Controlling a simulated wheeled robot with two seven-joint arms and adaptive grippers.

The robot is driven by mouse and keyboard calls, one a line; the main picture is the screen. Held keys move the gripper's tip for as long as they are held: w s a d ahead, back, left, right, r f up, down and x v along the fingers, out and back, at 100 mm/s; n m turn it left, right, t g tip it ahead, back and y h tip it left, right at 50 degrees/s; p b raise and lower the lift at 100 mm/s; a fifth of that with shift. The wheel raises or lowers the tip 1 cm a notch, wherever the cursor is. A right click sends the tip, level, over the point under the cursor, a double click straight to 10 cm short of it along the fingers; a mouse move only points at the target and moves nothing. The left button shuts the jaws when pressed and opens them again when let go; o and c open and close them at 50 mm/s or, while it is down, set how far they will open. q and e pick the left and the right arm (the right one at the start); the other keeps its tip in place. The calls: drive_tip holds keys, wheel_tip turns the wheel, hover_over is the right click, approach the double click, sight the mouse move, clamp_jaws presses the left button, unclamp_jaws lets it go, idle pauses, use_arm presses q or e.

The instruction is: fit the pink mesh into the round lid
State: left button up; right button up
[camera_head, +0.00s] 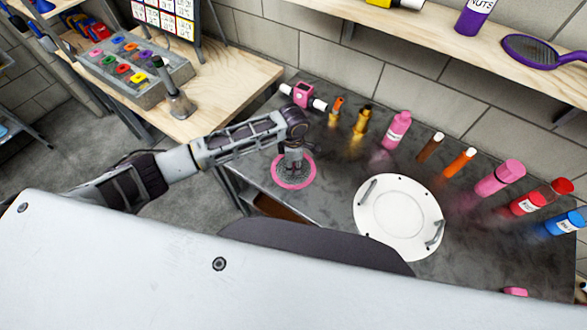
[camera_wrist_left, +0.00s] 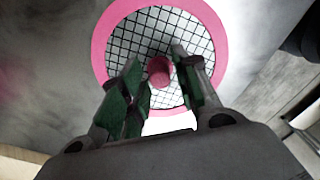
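The pink mesh (camera_head: 292,186) is a round dark grid with a pink rim, lying flat on the dark tabletop. In the left wrist view the pink mesh (camera_wrist_left: 102,52) shows a pink knob (camera_wrist_left: 159,70) at its middle. My left gripper (camera_head: 292,163) is over the mesh. In the wrist view its green-padded fingers stand on either side of the knob, with a gap beside the left finger, so it looks open. A white round lid (camera_head: 395,215) with two metal handles lies to the right of the mesh, apart from it. My right gripper is not in view.
Several bottles, among them a pink one (camera_head: 397,130) and an orange one (camera_head: 460,162), stand along the back of the table (camera_head: 335,205). A shelf (camera_head: 420,30) hangs above. A wooden table (camera_head: 235,75) with a grey tray (camera_head: 130,75) is at left.

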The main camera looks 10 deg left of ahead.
sight(294, 165)
use_arm(q)
clamp_jaws()
drive_tip(key=shift+r, duration=0.1)
wheel_tip(294, 165, up, 10)
idle(0.7)
idle(0.4)
